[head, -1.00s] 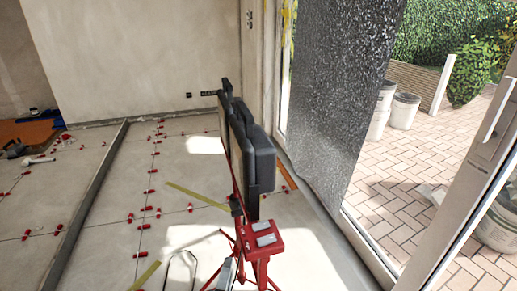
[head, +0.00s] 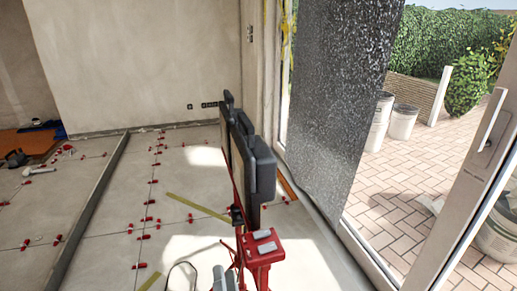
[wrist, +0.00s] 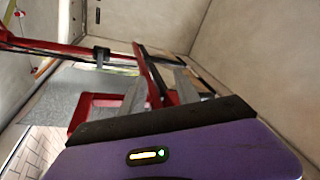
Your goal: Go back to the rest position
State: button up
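My gripper (wrist: 160,92) shows in the wrist view as two grey fingers beyond its purple body. The fingers are apart, with part of a red stand showing behind and between them; I see nothing held. In the head view the gripper cannot be made out. The tiled floor (head: 110,235) has red levelling clips (head: 148,218) along its joints.
A red stand (head: 262,255) with black lamp heads (head: 252,160) stands close in front. A metal straightedge (head: 92,200) and a yellow strip (head: 195,205) lie on the floor. A dark speckled sheet (head: 335,90) hangs by the open door (head: 470,180). Buckets (head: 402,122) stand outside.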

jog(key=s+d+r+n+g+h, duration=0.1)
jog(key=s+d+n+g, duration=0.15)
jog(key=s+d, duration=0.8)
jog(key=s+d+n+g+h, duration=0.2)
jog(key=s+d+n, duration=0.2)
jog(key=s+d, duration=0.7)
jog(key=s+d+r+n+g+h, duration=0.15)
jog(key=s+d+n, duration=0.35)
jog(key=s, duration=1.1)
notch_tip(320, 180, up, 13)
jog(key=d+m+p, duration=0.1)
jog(key=p, duration=1.2)
jog(key=shift+w+p, duration=0.25)
jog(key=shift+p, duration=0.15)
jog(key=shift+m, duration=0.25)
